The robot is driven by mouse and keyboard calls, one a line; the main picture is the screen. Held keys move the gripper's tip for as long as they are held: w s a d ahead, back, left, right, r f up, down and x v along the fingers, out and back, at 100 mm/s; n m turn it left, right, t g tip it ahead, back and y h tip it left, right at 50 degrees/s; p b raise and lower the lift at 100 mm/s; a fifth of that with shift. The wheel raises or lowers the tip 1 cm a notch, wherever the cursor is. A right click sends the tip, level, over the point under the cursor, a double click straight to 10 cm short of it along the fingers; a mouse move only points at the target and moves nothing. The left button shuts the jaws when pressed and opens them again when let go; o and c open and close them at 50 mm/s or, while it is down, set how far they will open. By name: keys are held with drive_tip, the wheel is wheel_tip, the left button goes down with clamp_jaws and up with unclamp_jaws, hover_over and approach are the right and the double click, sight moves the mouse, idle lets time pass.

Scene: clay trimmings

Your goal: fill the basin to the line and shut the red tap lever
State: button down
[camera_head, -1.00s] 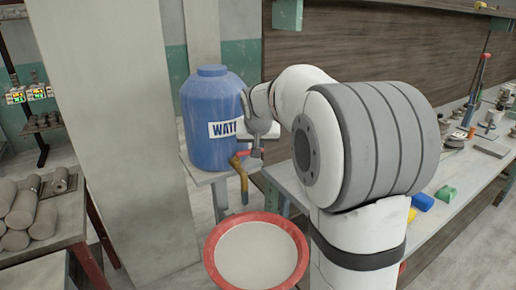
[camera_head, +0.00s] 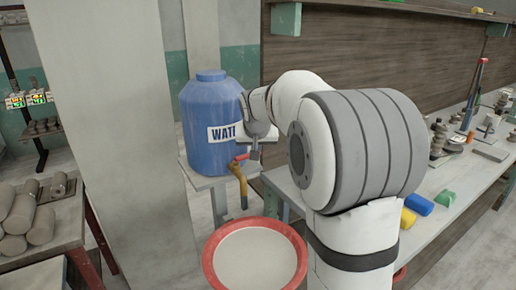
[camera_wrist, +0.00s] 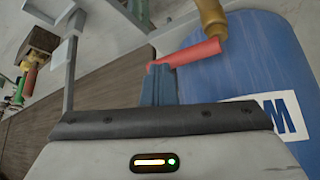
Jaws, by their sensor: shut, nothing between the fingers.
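A blue water barrel (camera_head: 208,148) stands on a small table, with a brass tap (camera_head: 239,180) low on its right side. The red tap lever (camera_head: 240,157) sticks out sideways from the tap. It also shows in the wrist view (camera_wrist: 192,53), pointing left of the brass body (camera_wrist: 212,18). My gripper (camera_head: 255,154) is shut and empty at the lever's free end; its fingertips (camera_wrist: 160,68) overlap that end, and I cannot tell if they touch. The red basin (camera_head: 209,262) sits below the tap and holds a pale grey surface. I see no fill line and no clear stream.
A pale pillar (camera_head: 120,130) stands at left, beside a rack of clay cylinders (camera_head: 40,225). My arm hides part of the bench.

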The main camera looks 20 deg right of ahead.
drive_tip(key=shift+a, duration=0.1)
drive_tip(key=s+d+v, duration=0.1)
drive_tip(key=d+v, duration=0.1)
drive_tip(key=v, duration=1.2)
drive_tip(key=s+a+f+n+g+y, duration=0.1)
drive_tip(key=s+a+f+g, duration=0.1)
drive_tip(key=s+f, duration=0.8)
drive_tip(key=s+a+f+n+g, duration=0.2)
drive_tip(key=s+a+f, duration=0.2)
drive_tip(key=s+f, duration=0.6)
drive_tip(key=s, duration=0.5)
drive_tip(key=shift+s+a+y, duration=0.2)
drive_tip(key=shift+a+y, duration=0.1)
drive_tip(key=shift+y, duration=0.1)
